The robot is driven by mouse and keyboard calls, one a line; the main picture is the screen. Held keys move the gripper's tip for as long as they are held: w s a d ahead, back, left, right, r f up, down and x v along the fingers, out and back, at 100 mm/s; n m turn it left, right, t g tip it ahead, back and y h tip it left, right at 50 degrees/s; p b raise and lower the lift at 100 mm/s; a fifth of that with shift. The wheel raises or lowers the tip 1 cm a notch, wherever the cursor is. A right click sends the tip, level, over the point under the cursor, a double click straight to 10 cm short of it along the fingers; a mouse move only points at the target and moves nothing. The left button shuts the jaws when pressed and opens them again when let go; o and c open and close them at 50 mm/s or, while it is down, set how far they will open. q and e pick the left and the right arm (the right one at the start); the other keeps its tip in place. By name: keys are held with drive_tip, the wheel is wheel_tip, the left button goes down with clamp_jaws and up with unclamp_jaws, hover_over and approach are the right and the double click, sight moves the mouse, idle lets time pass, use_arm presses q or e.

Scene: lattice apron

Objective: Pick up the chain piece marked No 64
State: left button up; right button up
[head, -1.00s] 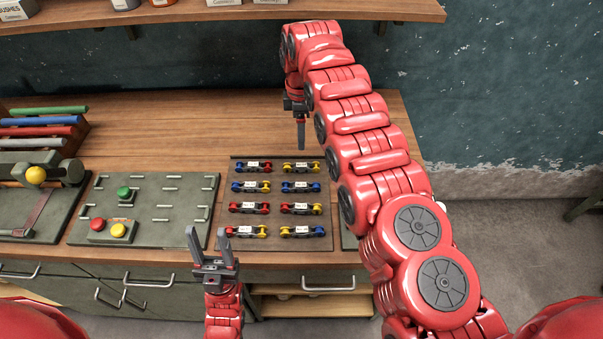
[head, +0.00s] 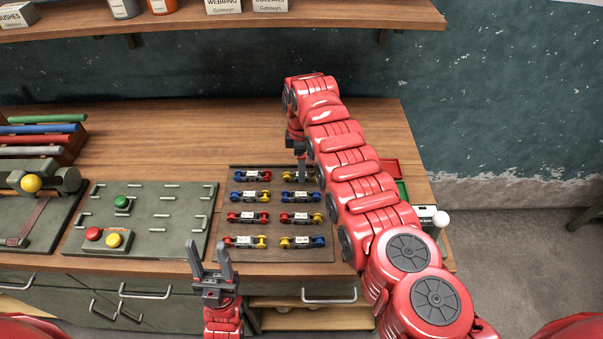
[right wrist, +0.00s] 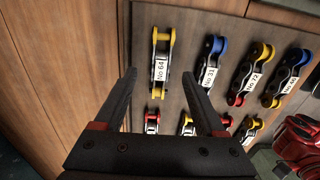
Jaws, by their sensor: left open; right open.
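The chain piece marked No 64 (right wrist: 161,62) has two yellow ends and a white label. It lies on a brown board (right wrist: 205,15), first in its row in the right wrist view. In the head view it is the top right piece, partly hidden by my right gripper (head: 300,178). My right gripper is open and empty; in the right wrist view its fingertips (right wrist: 159,75) appear on either side of the piece, with the height gap unclear. My left gripper (head: 210,247) is open and empty at the bench's front edge.
Other chain pieces, including No 31 (right wrist: 211,62) and No 72 (right wrist: 251,74), lie close beside it. A green-grey panel with colored knobs (head: 150,245) is left of the board. A shelf (head: 300,15) overhangs the back. The bench behind the board is clear.

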drive_tip(key=shift+f+b, duration=0.7)
drive_tip(key=shift+f, duration=0.6)
clamp_jaws()
